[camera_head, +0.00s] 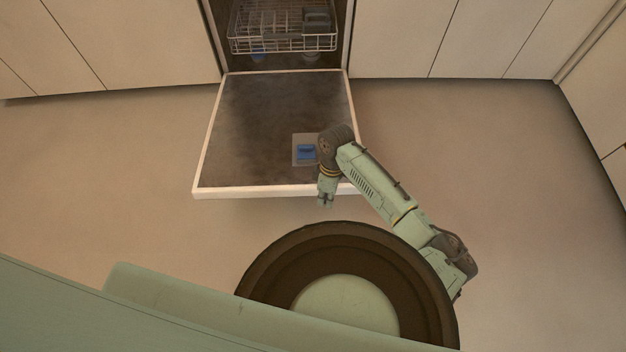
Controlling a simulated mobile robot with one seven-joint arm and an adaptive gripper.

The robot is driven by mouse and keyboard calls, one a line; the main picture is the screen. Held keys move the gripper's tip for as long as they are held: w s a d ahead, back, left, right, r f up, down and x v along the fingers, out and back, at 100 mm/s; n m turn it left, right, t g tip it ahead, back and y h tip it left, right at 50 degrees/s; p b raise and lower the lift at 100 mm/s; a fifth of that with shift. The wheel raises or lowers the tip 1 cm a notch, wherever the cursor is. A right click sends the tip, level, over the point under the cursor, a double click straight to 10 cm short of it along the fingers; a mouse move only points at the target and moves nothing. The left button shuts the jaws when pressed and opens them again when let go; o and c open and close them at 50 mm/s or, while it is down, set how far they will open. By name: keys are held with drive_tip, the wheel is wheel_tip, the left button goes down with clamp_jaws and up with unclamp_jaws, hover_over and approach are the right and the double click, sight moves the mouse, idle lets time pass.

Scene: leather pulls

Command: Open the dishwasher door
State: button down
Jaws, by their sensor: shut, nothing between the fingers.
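The dishwasher door (258,125) is folded down, roughly level, and reaches out over the floor from the opening. Its dark inner face looks up, with a pale rim and a blue detergent compartment (306,152). The dishwasher interior (285,60) is in view at the top. My gripper (325,204) is shut and empty. It is at the door's front edge, right of the middle, pointing down. I cannot tell whether it touches the door. My wrist covers a small part of the door's right front.
A wire rack (282,40) is inside the dishwasher, with dishes in it that are hard to make out. Pale cabinets (110,45) stand on both sides of the dishwasher. The floor (110,165) is clear left and right of the door.

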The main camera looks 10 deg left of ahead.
drive_tip(key=w+a+r+n, duration=0.2)
drive_tip(key=w+a+r, duration=0.1)
drive_tip(key=w+r, duration=0.3)
drive_tip(key=n, duration=0.1)
approach(313, 195)
drive_tip(key=f, duration=0.3)
drive_tip(key=shift+s+a+f+h+p, duration=0.25)
drive_tip(key=shift+s+a+h+p, duration=0.05)
drive_tip(key=shift+h+p, duration=0.1)
drive_tip(key=shift+t, duration=0.9)
drive_tip(key=f+b, duration=0.1)
drive_tip(key=f, duration=0.2)
drive_tip(key=s+f+b, duration=0.1)
drive_tip(key=f+b, duration=0.1)
drive_tip(key=f, duration=0.1)
drive_tip(key=f+b, duration=0.1)
drive_tip(key=f, duration=0.2)
drive_tip(key=shift+s+d, duration=0.25)
drive_tip(key=shift+s, duration=0.15)
drive_tip(key=shift+r, duration=0.15)
